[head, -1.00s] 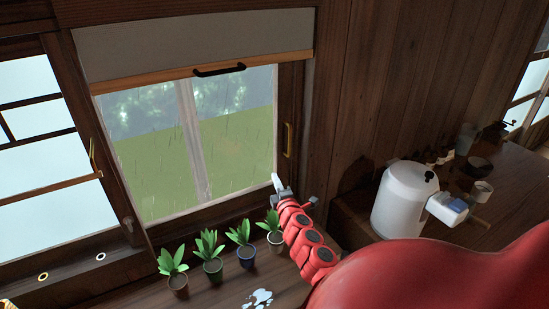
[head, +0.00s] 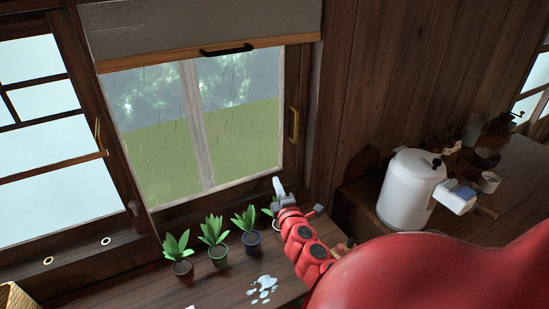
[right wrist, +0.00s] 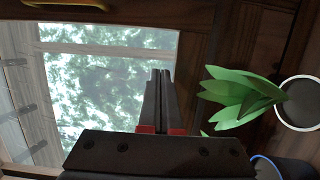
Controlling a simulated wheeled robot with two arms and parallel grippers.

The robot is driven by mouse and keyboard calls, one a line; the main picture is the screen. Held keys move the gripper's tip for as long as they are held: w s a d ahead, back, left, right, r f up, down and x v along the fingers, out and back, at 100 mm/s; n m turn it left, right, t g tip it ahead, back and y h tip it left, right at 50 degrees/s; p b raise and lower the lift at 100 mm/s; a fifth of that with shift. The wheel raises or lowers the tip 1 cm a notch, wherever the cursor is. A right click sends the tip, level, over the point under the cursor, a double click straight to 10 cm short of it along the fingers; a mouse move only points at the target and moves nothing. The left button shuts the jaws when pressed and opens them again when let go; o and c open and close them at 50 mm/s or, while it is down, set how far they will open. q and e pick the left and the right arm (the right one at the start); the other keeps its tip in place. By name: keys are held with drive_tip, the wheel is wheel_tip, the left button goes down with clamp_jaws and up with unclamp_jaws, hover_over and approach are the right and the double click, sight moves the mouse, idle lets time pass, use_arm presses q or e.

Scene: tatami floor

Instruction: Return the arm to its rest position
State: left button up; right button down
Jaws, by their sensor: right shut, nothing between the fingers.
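My right arm (head: 300,237) is red and reaches up from the bottom right of the head view. Its gripper (head: 278,187) is in front of the lower right corner of the window (head: 190,130), above the sill and partly in front of a potted plant. In the right wrist view, the gripper's dark fingers (right wrist: 160,98) are together with nothing between them. A green plant (right wrist: 240,97) in a white-rimmed pot is just right of the fingers there. My left gripper is not in view.
Several potted plants (head: 213,240) stand in a row on the wooden sill. A white puddle (head: 263,289) lies in front of them. A blind (head: 200,25) with a dark handle covers the window's top. A white canister (head: 408,188) stands on the counter at right.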

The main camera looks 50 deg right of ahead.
drive_tip(key=v, duration=0.3)
drive_tip(key=shift+w, duration=0.1)
drive_tip(key=shift+r, duration=0.1)
